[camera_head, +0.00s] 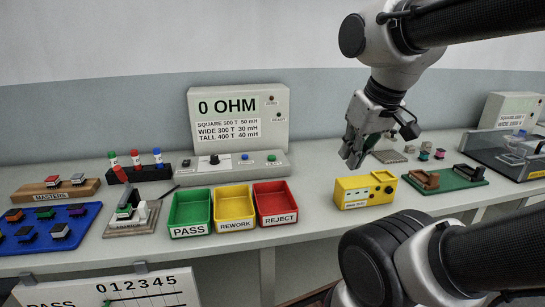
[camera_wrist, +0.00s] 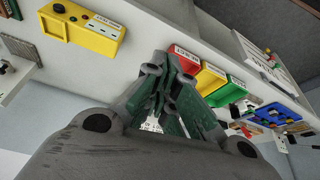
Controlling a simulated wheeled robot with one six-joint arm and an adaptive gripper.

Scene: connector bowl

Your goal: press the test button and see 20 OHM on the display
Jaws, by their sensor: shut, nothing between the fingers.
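The tester's upright display (camera_head: 238,118) reads "0 OHM" above lines for SQUARE, WIDE and TALL. Its sloped front panel (camera_head: 228,168) carries a dark knob on a white plate (camera_head: 214,159), a blue button (camera_head: 245,157) and a green button (camera_head: 271,158). The small labels by these buttons are too small to read, so I cannot tell which is the test button. My gripper (camera_head: 352,158) is shut and empty. It hangs right of the panel, behind and above the yellow box (camera_head: 352,193), apart from both. In the wrist view its fingers (camera_wrist: 172,62) are together.
PASS, REWORK and REJECT bins (camera_head: 275,221) stand before the panel. A fixture with a lead (camera_head: 130,217), a blue tray of parts (camera_head: 40,247) and a MASTERS block (camera_head: 52,195) lie left. A green board (camera_head: 452,183) and clear-lidded case (camera_head: 505,165) stand right.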

